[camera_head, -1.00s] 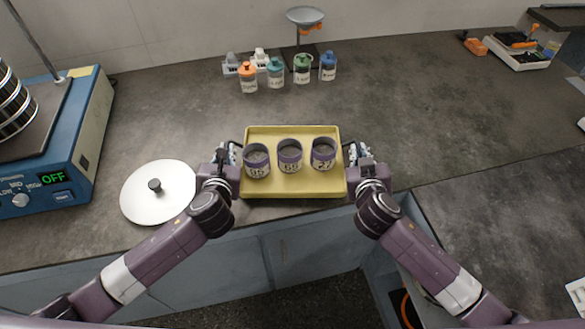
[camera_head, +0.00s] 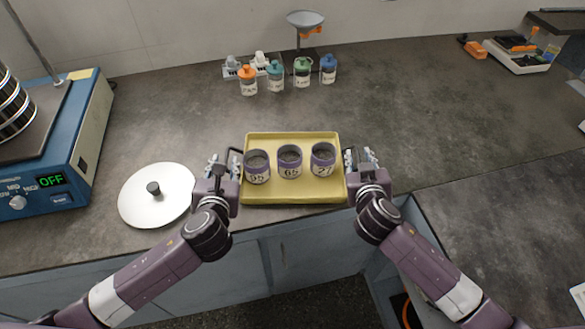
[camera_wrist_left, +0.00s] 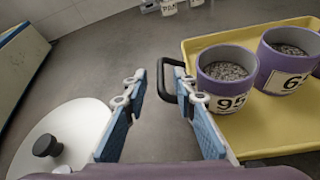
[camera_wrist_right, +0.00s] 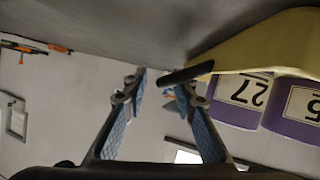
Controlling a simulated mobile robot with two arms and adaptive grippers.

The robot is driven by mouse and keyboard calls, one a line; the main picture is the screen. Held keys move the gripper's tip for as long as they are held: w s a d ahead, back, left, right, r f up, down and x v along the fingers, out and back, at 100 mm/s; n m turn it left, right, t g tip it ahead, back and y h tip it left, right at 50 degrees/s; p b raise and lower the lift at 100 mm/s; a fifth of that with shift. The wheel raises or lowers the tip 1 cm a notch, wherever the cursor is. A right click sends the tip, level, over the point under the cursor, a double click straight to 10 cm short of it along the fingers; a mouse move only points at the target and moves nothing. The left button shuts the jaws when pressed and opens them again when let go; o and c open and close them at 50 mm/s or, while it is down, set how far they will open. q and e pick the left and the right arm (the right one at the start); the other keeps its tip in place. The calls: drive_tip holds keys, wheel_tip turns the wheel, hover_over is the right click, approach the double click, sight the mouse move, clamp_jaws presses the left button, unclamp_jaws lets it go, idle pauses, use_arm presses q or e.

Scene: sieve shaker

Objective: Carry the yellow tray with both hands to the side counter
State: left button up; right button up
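The yellow tray (camera_head: 292,198) rests on the dark counter near its front edge, carrying three purple-banded cups of grey grains: the left one (camera_head: 257,167) marked 95, the middle one (camera_head: 290,161) and the right one (camera_head: 322,159) marked 27. My left gripper (camera_head: 224,163) is open at the tray's left side. In the left wrist view, the black left handle (camera_wrist_left: 163,82) lies between its spread fingers, nearer the right finger. My right gripper (camera_head: 359,158) is open at the tray's right side. In the right wrist view, the dark right handle (camera_wrist_right: 185,76) shows near one fingertip.
A round white lid (camera_head: 150,205) lies left of the tray, beside the blue shaker (camera_head: 62,165) reading OFF. Another counter section (camera_head: 500,230) lies at lower right.

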use_arm(q)
drive_tip(key=v, duration=0.7)
drive_tip(key=shift+s+r, duration=0.15)
drive_tip(key=shift+s, duration=0.1)
use_arm(e)
drive_tip(key=v, duration=1.2)
use_arm(q)
drive_tip(key=shift+s, duration=0.1)
